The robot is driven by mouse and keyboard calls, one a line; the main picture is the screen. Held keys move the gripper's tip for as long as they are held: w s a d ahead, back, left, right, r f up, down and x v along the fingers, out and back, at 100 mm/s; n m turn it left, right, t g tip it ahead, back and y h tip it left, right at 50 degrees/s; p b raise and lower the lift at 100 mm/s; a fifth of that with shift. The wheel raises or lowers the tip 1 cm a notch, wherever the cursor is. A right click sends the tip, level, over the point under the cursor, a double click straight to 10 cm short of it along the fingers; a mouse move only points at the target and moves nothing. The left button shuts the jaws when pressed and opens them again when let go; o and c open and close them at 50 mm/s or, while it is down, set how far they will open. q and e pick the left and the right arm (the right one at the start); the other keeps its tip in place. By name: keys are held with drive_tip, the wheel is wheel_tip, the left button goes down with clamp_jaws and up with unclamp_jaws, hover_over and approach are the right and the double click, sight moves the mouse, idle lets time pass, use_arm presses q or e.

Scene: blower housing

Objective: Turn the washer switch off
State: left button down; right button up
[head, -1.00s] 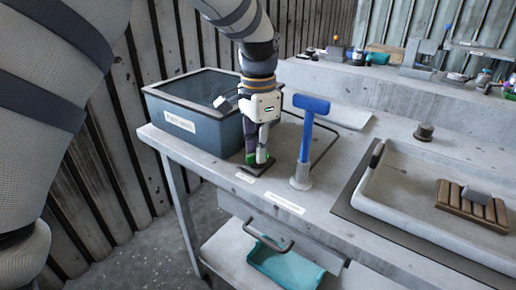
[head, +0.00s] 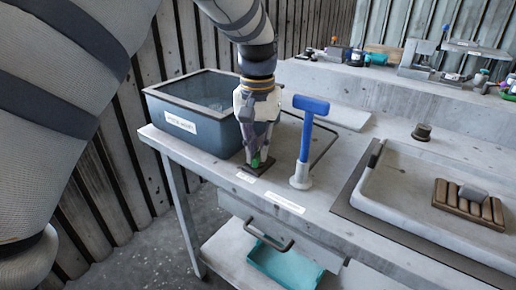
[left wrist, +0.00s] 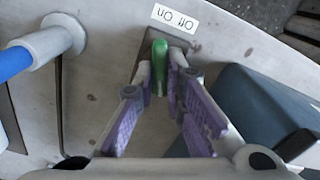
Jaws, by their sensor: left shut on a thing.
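The washer switch (left wrist: 159,62) is a green lever on a small dark plate, with a white on/off label (left wrist: 175,18) beside it in the left wrist view. In the head view the switch (head: 255,162) is a small green patch near the table's front edge, mostly hidden by the gripper. My left gripper (head: 258,157) points down over it. In the left wrist view the purple-padded fingers (left wrist: 161,75) stand either side of the lever and are closed on it. Which way the lever leans is hard to tell. My right gripper is not in view.
A blue T-shaped handle on a white base (head: 302,180) stands just right of the gripper. A grey-blue labelled bin (head: 185,128) stands close on the left. A shallow white tray (head: 385,200) with a slatted wooden piece (head: 470,207) lies further right.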

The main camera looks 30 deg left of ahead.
sight(257, 152)
use_arm(q)
drive_tip(key=shift+n, duration=0.8)
drive_tip(key=c, duration=1.7)
unclamp_jaws()
drive_tip(key=shift+o, duration=0.2)
wheel_tip(257, 152, up, 12)
